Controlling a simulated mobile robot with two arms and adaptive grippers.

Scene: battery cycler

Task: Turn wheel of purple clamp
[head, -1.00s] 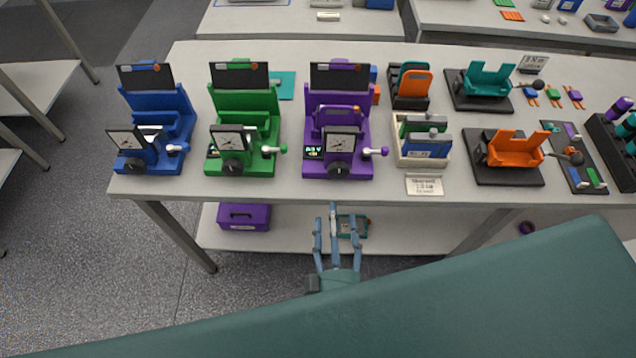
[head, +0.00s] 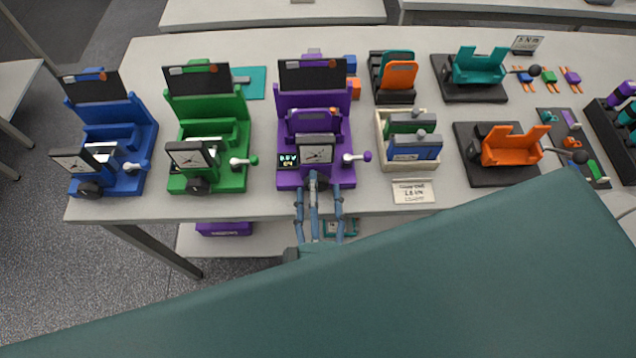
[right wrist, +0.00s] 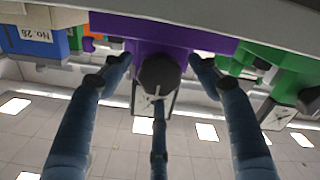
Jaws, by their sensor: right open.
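The purple clamp (head: 287,177) stands upright near the front edge of the table, with a dial, a small lit display and a side lever with a purple knob. Its dark wheel (right wrist: 159,76) shows in the right wrist view; in the head view my gripper mostly covers it. My right gripper (head: 319,188) is open in front of the clamp. In the right wrist view its blue-grey fingers (right wrist: 160,75) spread around the wheel, one on each side and one below, with gaps at the sides. Whether the lower finger touches is unclear. My left gripper is not in view.
A green clamp (head: 236,176) and a blue clamp (head: 125,182) stand to the left on the table (head: 255,203). A beige bin (head: 383,157) and an orange holder (head: 505,151) are to the right. A purple box (head: 224,229) lies on the shelf below.

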